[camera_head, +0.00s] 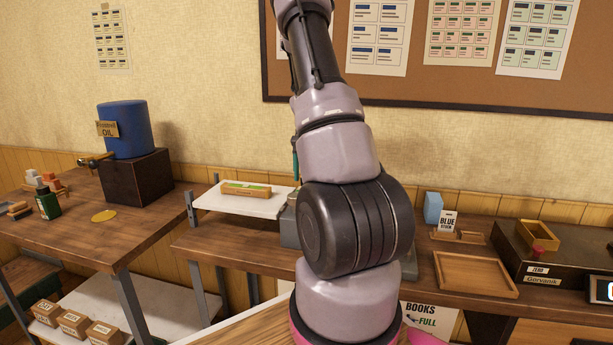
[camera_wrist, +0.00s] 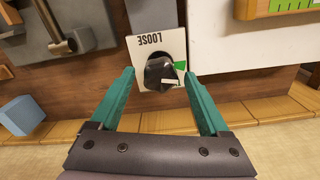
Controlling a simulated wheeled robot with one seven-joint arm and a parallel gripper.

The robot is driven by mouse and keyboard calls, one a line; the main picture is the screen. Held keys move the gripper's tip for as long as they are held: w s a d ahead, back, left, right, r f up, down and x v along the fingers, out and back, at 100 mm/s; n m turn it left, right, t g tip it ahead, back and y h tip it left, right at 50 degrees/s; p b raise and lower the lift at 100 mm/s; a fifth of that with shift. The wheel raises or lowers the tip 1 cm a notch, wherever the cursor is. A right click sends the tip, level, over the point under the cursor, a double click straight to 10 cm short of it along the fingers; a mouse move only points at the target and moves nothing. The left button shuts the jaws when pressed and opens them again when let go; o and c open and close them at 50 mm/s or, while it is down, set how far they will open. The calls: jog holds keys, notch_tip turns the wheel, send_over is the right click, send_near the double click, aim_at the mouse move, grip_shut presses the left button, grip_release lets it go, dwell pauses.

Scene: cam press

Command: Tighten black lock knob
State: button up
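The black lock knob (camera_wrist: 160,73) shows in the wrist view, in the middle near the top. It sits on a white plate (camera_wrist: 146,42) marked LOOSE, with a green patch to the right of the knob. My gripper (camera_wrist: 159,77) is open, with one teal finger on each side of the knob. Gaps show between the fingers and the knob, and I cannot tell how far they are from it in depth. A pale pointer mark shows on the knob's lower right. In the head view my arm hides the knob and most of the gripper.
A grey metal part (camera_wrist: 72,40) with a bar lies left of the plate. A white shelf (camera_wrist: 238,58) is close on the right, and a blue block (camera_wrist: 22,114) is at left. In the head view a wooden tray (camera_head: 474,276) stands right of my arm.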

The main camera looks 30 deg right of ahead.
jog(key=shift+r, duration=0.1)
notch_tip(320, 180, up, 11)
jog(key=shift+f, duration=0.2)
dwell(0.5)
jog(key=s+a+r+n+t+y, duration=0.1)
jog(key=s+a+r+n+t, duration=0.45)
jog(key=a+r, duration=0.85)
jog(key=s+a+r+n+t+y, duration=0.1)
jog(key=s+a+r+n, duration=0.1)
jog(key=s+a, duration=1.2)
jog(key=s+r, duration=0.1)
jog(key=s, duration=0.2)
jog(key=shift+s+a+n+t, duration=0.15)
jog(key=shift+s+n+t, duration=0.2)
jog(key=shift+s, duration=0.05)
